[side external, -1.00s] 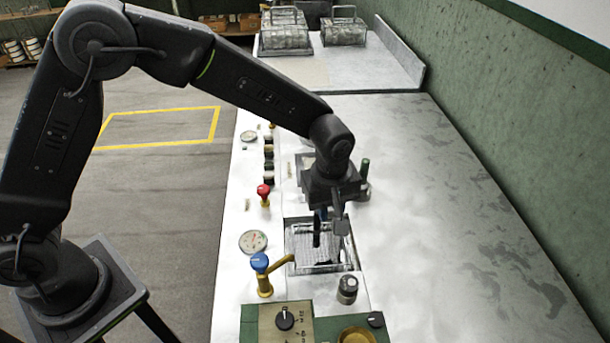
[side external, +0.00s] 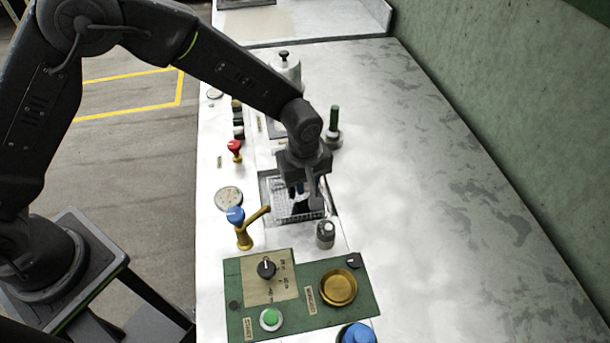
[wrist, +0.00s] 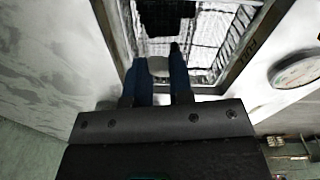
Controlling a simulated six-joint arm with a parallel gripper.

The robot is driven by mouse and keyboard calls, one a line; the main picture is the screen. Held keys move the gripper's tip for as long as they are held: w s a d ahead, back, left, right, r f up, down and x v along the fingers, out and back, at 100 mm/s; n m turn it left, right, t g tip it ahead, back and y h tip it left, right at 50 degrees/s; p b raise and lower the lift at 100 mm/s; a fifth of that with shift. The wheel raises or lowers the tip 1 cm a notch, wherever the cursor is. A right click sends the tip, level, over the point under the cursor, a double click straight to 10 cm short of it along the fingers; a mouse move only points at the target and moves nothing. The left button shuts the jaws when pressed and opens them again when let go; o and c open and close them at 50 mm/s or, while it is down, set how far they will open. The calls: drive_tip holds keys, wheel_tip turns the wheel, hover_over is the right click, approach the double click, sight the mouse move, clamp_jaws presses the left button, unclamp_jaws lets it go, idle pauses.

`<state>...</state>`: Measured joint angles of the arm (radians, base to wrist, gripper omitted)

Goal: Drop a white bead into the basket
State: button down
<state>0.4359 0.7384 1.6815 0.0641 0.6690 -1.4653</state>
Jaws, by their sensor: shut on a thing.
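My gripper (side external: 297,190) is over the square basin (side external: 264,190) set in the pale counter. In the wrist view its two blue fingers (wrist: 160,62) point down into the basin. A white, rounded bead (wrist: 158,66) shows between the fingertips, partly hidden by them. The gripper is shut on it. The wire-mesh basket (wrist: 212,28) lies inside the basin, below and beyond the fingers. A dark patch (wrist: 166,18) covers part of it in the wrist view. In the side view the arm hides part of the basket.
A brass tap with a blue knob (side external: 236,216) stands left of the basin, and a grey knob (side external: 325,235) at its near right corner. A green control panel (side external: 300,295) is in front. A green-handled post (side external: 334,125) stands behind right. The counter at right is clear.

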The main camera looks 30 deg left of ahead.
idle(0.4)
drive_tip(key=c, duration=0.5)
unclamp_jaws()
drive_tip(key=shift+r, duration=0.15)
idle(0.5)
drive_tip(key=shift+r, duration=3.85)
